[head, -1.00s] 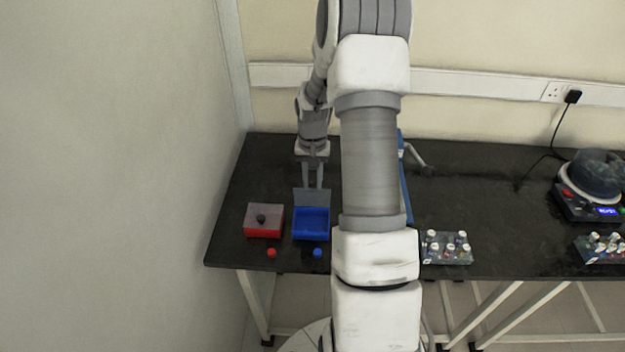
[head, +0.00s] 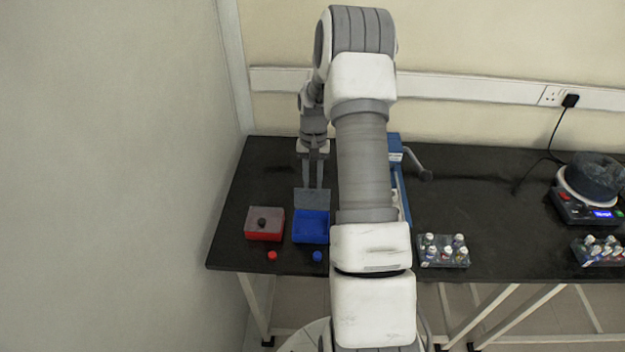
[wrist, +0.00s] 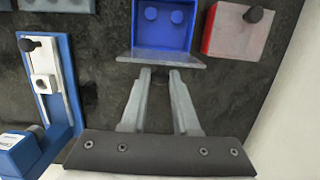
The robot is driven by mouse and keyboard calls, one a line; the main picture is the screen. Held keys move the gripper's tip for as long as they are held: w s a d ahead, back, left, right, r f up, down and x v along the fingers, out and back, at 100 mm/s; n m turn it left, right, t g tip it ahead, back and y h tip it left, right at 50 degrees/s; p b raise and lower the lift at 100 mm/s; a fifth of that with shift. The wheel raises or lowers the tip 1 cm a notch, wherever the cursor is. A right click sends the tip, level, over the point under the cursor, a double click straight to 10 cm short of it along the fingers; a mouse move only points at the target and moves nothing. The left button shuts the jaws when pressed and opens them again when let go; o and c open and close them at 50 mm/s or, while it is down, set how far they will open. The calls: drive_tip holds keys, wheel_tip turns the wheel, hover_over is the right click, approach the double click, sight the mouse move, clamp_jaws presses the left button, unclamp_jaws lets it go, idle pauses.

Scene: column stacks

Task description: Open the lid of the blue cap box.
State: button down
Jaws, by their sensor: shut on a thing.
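The blue cap box (head: 311,228) stands on the dark bench, and its open inside also shows in the wrist view (wrist: 165,34). The knob is mostly hidden between the fingers.
A red box (head: 264,232) with a grey lid and dark knob sits just left. A red cap (head: 272,255) and a blue cap (head: 317,256) lie in front. A blue device (head: 396,150) with a lever stands right, partly behind my arm. A vial rack (head: 443,250) is further right.

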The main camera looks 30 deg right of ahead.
drive_tip(key=shift+w+d+f+g+y, duration=0.3)
drive_tip(key=shift+w+d+g+y, duration=0.2)
drive_tip(key=shift+w+g+y, duration=0.3)
drive_tip(key=shift+s, duration=0.15)
drive_tip(key=c, duration=0.7)
unclamp_jaws()
drive_tip(key=v, duration=1.7)
drive_tip(key=shift+a+r, duration=0.1)
drive_tip(key=shift+r, duration=0.1)
drive_tip(key=shift+a+r, duration=0.1)
